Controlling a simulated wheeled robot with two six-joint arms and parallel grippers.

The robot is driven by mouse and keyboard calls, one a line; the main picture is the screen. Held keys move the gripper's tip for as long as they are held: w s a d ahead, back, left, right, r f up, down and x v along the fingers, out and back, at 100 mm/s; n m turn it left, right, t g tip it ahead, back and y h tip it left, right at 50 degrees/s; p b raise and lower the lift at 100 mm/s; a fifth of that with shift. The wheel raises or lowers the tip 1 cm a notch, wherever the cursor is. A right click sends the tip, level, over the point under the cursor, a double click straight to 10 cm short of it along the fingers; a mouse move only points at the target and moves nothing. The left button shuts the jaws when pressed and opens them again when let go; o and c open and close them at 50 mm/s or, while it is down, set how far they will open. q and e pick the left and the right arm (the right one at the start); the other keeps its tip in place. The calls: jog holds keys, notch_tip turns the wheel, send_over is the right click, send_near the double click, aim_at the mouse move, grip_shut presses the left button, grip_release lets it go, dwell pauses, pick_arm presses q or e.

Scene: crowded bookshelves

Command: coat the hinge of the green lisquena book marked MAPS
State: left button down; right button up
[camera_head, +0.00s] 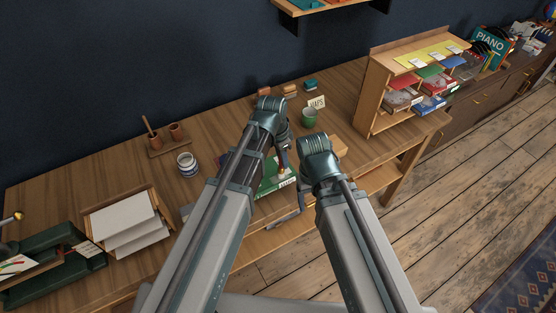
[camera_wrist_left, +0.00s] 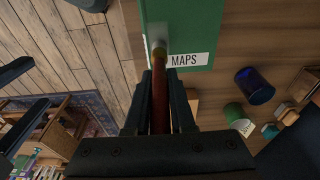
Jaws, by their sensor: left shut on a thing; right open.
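The green book (camera_wrist_left: 190,22) lies flat on the desk with a white MAPS label (camera_wrist_left: 188,60) on it. In the head view the book (camera_head: 270,185) shows partly between my arms. My left gripper (camera_wrist_left: 160,85) is shut on a brush with a red-brown handle (camera_wrist_left: 160,112) and a brass ferrule. The pale bristles (camera_wrist_left: 160,43) are at the book's left part, beside the label; whether they touch it I cannot tell. In the head view my left gripper (camera_head: 283,150) is above the book. My right gripper (camera_wrist_left: 22,98) is open and empty, off to the left in the wrist view.
A blue jar (camera_wrist_left: 255,85) shows in the wrist view. A white and blue jar (camera_head: 187,165), a wooden holder (camera_head: 167,146) and a paper tray (camera_head: 128,225) stand left. A wooden rack (camera_head: 370,95) stands right.

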pick_arm(q)
jog(key=shift+w+d, duration=0.1)
jog(key=shift+w+d, duration=0.45)
jog(key=shift+d, duration=0.2)
jog(key=shift+w+d, duration=0.45)
jog(key=shift+d, duration=0.2)
jog(key=shift+s+a, duration=0.75)
jog(key=shift+a, duration=0.2)
jog(key=shift+s+a, duration=0.3)
jog(key=shift+a, duration=0.15)
jog(key=shift+a, duration=0.1)
